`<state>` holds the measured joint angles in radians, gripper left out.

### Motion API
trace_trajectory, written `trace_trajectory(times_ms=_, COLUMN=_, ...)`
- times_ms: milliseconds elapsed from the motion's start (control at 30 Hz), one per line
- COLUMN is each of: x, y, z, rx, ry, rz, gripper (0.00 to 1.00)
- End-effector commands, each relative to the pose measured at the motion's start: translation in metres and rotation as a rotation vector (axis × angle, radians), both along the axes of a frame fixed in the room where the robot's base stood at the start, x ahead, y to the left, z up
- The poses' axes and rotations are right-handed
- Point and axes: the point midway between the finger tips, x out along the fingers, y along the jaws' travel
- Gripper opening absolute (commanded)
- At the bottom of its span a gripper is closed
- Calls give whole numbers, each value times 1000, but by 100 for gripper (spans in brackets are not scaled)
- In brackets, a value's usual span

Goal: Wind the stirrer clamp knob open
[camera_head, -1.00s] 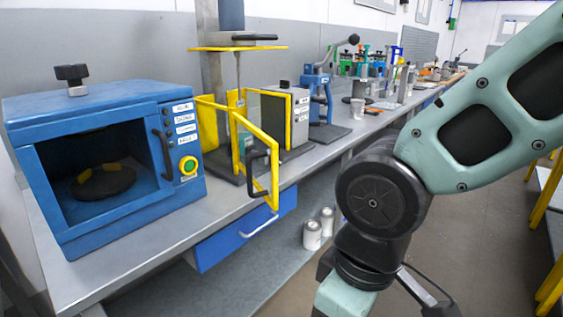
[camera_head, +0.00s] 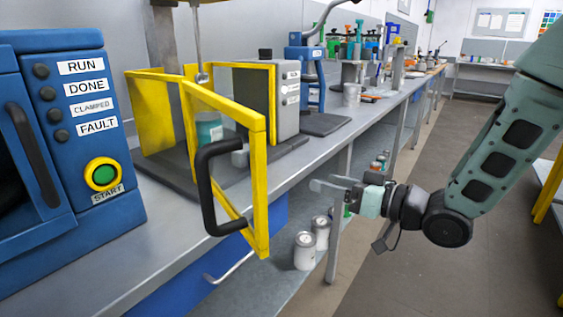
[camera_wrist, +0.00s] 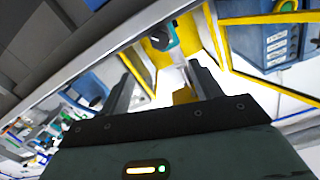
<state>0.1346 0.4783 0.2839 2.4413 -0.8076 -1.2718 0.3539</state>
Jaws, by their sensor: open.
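The stirrer stands on the bench behind a yellow guard frame (camera_head: 259,190) whose door is swung out, with a black handle (camera_head: 205,185). Its thin metal shaft (camera_head: 198,40) comes down above a teal can (camera_head: 209,130). A small grey cylindrical part (camera_head: 240,156) sits beside the can; I cannot tell whether it is the clamp knob. My gripper (camera_head: 328,187) is open and empty, right of the guard door and in front of the bench edge. In the wrist view, the open fingers (camera_wrist: 162,88) point towards yellow frame parts and a teal object (camera_wrist: 161,38).
A blue machine (camera_head: 110,150) with a start button stands at left. A grey control box (camera_head: 286,100) and a blue press (camera_head: 305,75) stand behind the stirrer. White cans (camera_head: 304,250) stand on the lower shelf. The aisle floor (camera_head: 400,280) at right is clear.

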Motion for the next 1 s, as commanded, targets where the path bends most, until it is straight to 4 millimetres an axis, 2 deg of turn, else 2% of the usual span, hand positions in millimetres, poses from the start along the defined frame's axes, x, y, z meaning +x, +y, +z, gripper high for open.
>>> trace_trajectory(times_ms=133, x=2, y=0, z=2, rx=39, ry=-17, rz=13, gripper=64)
trace_trajectory(times_ms=267, x=11, y=12, z=3, rx=40, ry=-18, rz=15, gripper=64)
trace_trajectory(times_ms=800, x=78, y=99, z=2, rx=39, ry=-17, rz=13, gripper=64)
trace_trajectory(times_ms=1000, x=97, y=123, z=3, rx=39, ry=-17, rz=12, gripper=64)
